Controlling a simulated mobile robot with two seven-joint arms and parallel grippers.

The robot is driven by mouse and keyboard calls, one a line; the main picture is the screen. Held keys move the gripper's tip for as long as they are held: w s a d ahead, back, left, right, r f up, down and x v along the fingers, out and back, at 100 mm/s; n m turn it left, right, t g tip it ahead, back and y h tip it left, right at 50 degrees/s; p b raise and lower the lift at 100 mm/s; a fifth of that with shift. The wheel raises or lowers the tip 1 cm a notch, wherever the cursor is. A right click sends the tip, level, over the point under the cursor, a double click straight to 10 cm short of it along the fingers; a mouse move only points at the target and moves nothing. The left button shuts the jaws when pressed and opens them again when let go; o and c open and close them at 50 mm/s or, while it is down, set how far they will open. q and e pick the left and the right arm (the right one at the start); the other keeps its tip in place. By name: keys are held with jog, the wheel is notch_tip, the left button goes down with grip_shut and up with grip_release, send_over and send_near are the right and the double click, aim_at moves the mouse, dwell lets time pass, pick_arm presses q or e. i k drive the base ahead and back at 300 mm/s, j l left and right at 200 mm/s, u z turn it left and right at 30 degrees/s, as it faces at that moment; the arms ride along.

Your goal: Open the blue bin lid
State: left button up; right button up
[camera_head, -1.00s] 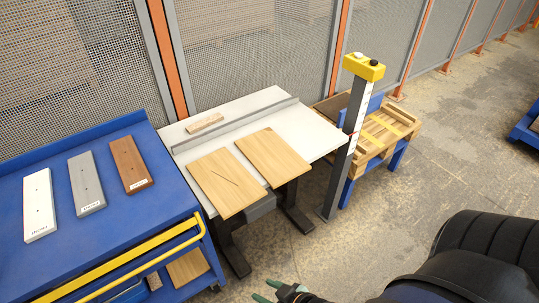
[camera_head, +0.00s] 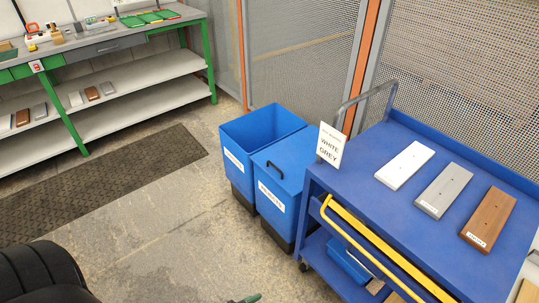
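Two blue bins stand side by side on the floor in the middle. The left blue bin (camera_head: 239,160) is open at the top and its inside shows. The right blue bin (camera_head: 279,209) is covered by a flat blue lid (camera_head: 294,158) that lies shut, with a black handle (camera_head: 275,170) on it. Both bins have white labels on the front, too small to read surely. A green fingertip of what seems my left gripper (camera_head: 246,299) shows at the bottom edge, well in front of the bins and apart from them. My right gripper is out of view.
A blue trolley (camera_head: 360,204) with white, grey and brown boards stands close at the right of the bins. A green-legged workbench (camera_head: 125,60) is at back left. A dark mat (camera_head: 100,185) lies on the open floor.

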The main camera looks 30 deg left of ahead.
aim_at(285, 161)
jog(key=u, duration=0.65)
